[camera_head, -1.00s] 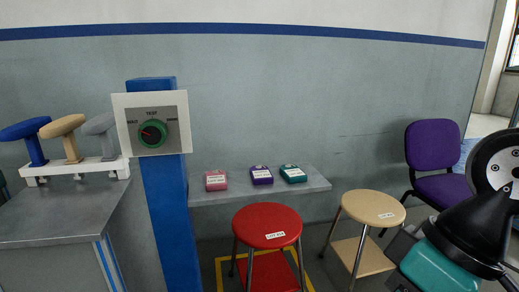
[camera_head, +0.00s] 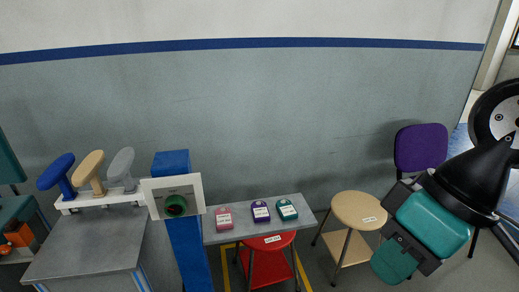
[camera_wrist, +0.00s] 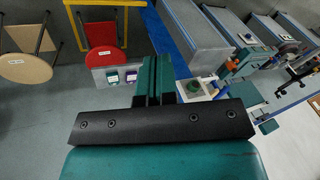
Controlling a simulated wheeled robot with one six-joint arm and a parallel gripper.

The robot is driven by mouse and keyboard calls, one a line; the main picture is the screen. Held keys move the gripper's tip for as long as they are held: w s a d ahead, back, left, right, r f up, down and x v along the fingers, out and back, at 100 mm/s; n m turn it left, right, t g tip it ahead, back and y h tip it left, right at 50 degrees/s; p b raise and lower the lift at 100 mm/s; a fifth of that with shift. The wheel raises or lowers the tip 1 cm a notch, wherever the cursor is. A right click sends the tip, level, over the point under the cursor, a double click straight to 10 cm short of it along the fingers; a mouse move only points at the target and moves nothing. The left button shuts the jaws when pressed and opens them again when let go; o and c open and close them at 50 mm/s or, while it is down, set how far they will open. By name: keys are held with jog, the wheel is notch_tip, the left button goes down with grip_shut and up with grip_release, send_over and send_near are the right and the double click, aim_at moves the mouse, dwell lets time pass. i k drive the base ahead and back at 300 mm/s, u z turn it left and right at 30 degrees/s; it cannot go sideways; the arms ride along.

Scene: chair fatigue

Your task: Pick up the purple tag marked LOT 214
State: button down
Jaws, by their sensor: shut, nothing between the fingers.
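The purple tag (camera_head: 260,212) lies on a grey wall shelf (camera_head: 222,236), between a pink tag (camera_head: 223,219) and a green tag (camera_head: 286,210). Its white label is too small to read. In the wrist view two tags show on the shelf left of the fingers; the right one looks like the purple tag (camera_wrist: 131,76). My gripper (camera_head: 396,262) is at the lower right in the head view, well right of the shelf and apart from the tags. In the wrist view its teal fingers (camera_wrist: 155,78) are together, with nothing held.
A blue post (camera_head: 187,250) with a dial panel (camera_head: 174,196) stands left of the shelf. A grey bench (camera_head: 85,245) is further left. A purple chair (camera_head: 420,147) is behind my arm.

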aim_at(261, 213)
jog(key=z, duration=0.65)
jog(key=i, duration=1)
jog(key=u, duration=2.2)
